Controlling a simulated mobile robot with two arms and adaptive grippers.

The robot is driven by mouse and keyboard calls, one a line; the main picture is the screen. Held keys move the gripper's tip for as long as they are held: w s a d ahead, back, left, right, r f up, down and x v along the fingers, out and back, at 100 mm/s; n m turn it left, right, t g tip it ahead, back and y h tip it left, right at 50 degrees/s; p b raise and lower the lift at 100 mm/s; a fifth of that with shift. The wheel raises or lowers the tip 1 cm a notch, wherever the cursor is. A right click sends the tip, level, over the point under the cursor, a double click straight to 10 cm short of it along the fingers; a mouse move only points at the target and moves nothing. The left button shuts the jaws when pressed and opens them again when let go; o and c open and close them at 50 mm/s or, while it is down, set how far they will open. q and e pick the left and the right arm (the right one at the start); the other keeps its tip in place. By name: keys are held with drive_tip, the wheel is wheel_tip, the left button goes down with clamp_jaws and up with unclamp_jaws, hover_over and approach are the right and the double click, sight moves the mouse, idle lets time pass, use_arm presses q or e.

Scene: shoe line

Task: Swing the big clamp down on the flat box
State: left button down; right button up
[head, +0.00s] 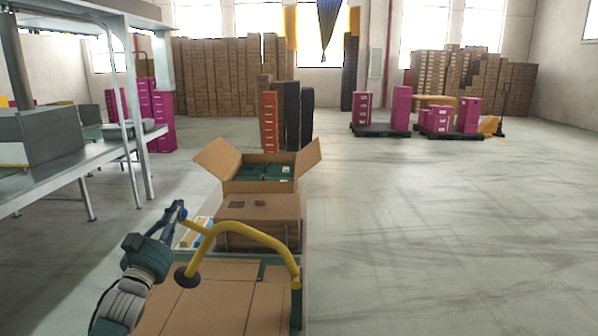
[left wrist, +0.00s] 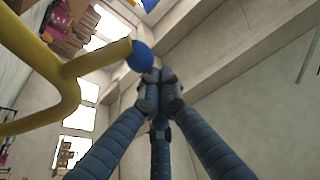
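The big clamp (head: 262,238) is a yellow bent bar. It arches from a post at the right, over the flat box, to the left. A dark round pad (head: 187,277) hangs from it at the flat box's left side; I cannot tell whether they touch. The flat box (head: 222,302) is brown cardboard, lying at the bottom of the head view. My left gripper (head: 176,212) is at the clamp's free end. In the left wrist view its blue fingers (left wrist: 157,82) meet at their tips, with nothing seen between them, beside the clamp's blue knob (left wrist: 141,57). My right gripper is not in view.
A closed brown box (head: 262,208) stands behind the clamp. Behind it is an open carton (head: 258,187) with green boxes inside. A grey metal bench (head: 75,160) stands at the left. The floor at the right is clear. Pallets with magenta boxes (head: 401,108) are far back.

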use_arm(q)
drive_tip(key=shift+a+f+n+y+b, duration=0.3)
drive_tip(key=shift+a+f+n+b, duration=0.25)
drive_tip(key=shift+f, duration=0.4)
drive_tip(key=shift+a+f+n+y+b, duration=0.3)
drive_tip(key=shift+a+f+n+b, duration=0.25)
drive_tip(key=shift+f, duration=0.4)
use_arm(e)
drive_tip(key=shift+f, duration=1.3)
use_arm(q)
drive_tip(key=shift+a, duration=0.1)
wheel_tip(320, 180, up, 5)
drive_tip(key=p, duration=0.4)
drive_tip(key=f+b+v, duration=0.1)
drive_tip(key=b+v, duration=0.1)
drive_tip(key=v, duration=0.8)
drive_tip(key=shift+d+b, duration=0.2)
drive_tip(key=shift+b, duration=0.1)
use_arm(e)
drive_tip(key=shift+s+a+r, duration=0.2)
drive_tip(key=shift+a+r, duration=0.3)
use_arm(q)
drive_tip(key=shift+f, duration=0.15)
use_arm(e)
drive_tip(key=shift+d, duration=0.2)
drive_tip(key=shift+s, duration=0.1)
